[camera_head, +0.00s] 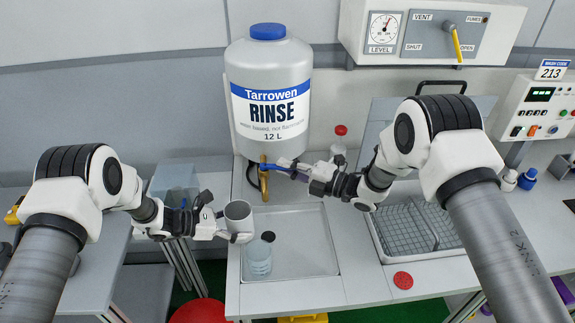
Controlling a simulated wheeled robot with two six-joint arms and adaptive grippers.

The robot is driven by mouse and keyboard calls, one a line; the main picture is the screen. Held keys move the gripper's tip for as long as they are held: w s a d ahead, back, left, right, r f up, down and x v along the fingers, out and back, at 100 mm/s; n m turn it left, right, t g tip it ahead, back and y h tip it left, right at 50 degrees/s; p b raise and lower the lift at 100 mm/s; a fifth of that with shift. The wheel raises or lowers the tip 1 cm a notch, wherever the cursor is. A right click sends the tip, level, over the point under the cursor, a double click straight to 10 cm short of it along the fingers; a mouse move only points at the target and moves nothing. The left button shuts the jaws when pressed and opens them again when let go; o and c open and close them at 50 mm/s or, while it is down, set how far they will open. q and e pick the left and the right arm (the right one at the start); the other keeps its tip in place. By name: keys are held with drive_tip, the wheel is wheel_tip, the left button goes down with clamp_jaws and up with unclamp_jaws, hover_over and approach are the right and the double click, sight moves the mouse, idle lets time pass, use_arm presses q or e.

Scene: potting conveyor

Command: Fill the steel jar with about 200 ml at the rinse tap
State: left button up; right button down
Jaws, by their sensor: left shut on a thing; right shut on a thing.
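The steel jar (238,216) is a grey open-topped cup. My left gripper (222,226) is shut on it and holds it roughly upright above the left side of the sink tray. The rinse tap (264,184) is a brass spout under the big grey Rinse container (268,98). The jar appears just left of and below the spout's end; whether it is under the outlet in depth I cannot tell. My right gripper (292,168) is shut at the tap's blue lever (272,167), which its fingers partly cover. No stream of liquid and no level inside the jar can be seen.
A red-capped bottle (339,146) stands behind my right gripper. A grey rack (415,225) is to the right. The tray's right half is clear.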

sight(276, 169)
drive_tip(key=s+m+t+h, duration=0.1)
drive_tip(key=m+t+h, duration=0.2)
drive_tip(key=shift+s+a+t, duration=0.3)
drive_tip(key=shift+s+a, duration=0.05)
drive_tip(key=shift+s+a+m+t+h, duration=0.15)
drive_tip(key=shift+s+m+t+h, duration=0.15)
drive_tip(key=shift+m+t+h, duration=0.55)
drive_tip(key=shift+s+a+m+t+h, duration=0.15)
drive_tip(key=shift+s+m+t+h, duration=0.3)
drive_tip(key=shift+h, duration=0.6)
drive_tip(key=shift+w, duration=0.15)
drive_tip(key=c, duration=1.2)
unclamp_jaws()
drive_tip(key=shift+a, duration=0.1)
drive_tip(key=shift+c, duration=0.2)
drive_tip(key=v, duration=1.2)
drive_tip(key=shift+f, duration=0.1)
